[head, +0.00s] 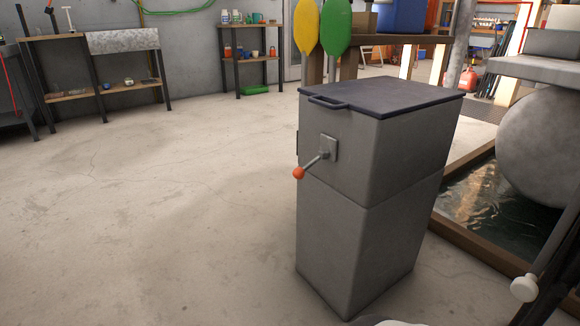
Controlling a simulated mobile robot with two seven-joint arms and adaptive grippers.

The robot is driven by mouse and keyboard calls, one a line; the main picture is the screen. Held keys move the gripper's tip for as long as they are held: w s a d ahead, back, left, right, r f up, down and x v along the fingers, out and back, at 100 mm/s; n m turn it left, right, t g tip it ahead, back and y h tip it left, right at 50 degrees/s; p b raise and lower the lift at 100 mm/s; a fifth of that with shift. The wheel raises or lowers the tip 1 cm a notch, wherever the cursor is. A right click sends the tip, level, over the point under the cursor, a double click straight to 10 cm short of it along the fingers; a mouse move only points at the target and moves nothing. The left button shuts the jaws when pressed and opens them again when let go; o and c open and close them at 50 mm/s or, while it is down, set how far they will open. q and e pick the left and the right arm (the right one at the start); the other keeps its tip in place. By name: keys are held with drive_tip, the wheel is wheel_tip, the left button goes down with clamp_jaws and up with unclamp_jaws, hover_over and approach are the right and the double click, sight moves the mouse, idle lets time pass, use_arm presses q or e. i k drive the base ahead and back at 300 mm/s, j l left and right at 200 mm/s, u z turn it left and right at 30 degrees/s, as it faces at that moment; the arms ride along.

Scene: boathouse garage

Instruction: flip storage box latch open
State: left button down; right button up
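A tall grey storage box (370,215) stands on the concrete floor, right of the middle in the head view. Its dark flat lid (385,95) lies closed, with a bar handle (327,103) at the front edge. The latch (317,160) is on the front face below the handle. It has a square grey plate (329,146) and a metal lever ending in an orange-red ball (299,173). The lever slants down and left from the plate. Neither of my grippers is in view.
Open concrete floor (160,200) lies left of the box. A wood-edged water basin (490,210) and a large grey rounded body (545,150) are close on the right. Shelves (250,57) and a workbench (95,45) stand along the back wall.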

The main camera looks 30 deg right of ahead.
sight(298, 173)
drive_tip(key=i+l+z, duration=0.1)
drive_tip(key=i+z, duration=0.45)
drive_tip(key=z, duration=0.2)
drive_tip(key=i+z, duration=0.4)
